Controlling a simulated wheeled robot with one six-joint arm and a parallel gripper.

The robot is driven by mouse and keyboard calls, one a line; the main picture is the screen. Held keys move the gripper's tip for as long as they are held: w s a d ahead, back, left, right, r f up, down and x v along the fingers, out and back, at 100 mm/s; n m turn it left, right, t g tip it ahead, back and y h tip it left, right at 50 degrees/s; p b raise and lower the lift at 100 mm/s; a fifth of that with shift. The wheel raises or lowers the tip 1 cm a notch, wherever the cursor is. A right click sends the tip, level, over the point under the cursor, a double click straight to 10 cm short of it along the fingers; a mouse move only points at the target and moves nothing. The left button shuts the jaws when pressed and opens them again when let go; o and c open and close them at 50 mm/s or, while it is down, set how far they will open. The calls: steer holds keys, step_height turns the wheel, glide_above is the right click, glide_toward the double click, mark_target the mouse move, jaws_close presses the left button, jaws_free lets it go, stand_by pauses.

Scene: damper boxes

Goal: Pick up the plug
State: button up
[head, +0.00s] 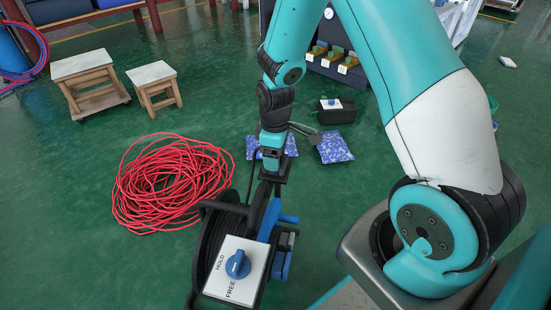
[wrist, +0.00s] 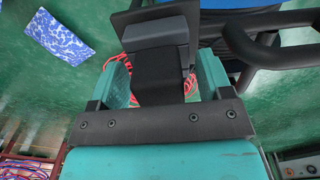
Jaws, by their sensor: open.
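A black cable reel (head: 225,235) stands on the green floor below my arm. A dark block, which looks like the plug (wrist: 157,78), shows in the wrist view between the two teal fingers of my gripper (wrist: 163,82). Its lower end is hidden behind the gripper's black crossbar. The fingers are apart on either side of it, and I cannot tell whether they touch it. In the head view my gripper (head: 272,158) points down at the reel's top, where the plug is hard to make out.
The reel has a white HOLD/FREE panel with a blue knob (head: 238,264). A red cable coil (head: 170,182) lies left of it. Two stools (head: 88,80) stand farther back. Blue patterned pads (head: 334,147) and a black box (head: 336,111) lie behind.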

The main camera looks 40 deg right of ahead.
steer(key=shift+c, duration=0.2)
jaws_close()
steer(key=shift+r, duration=0.1)
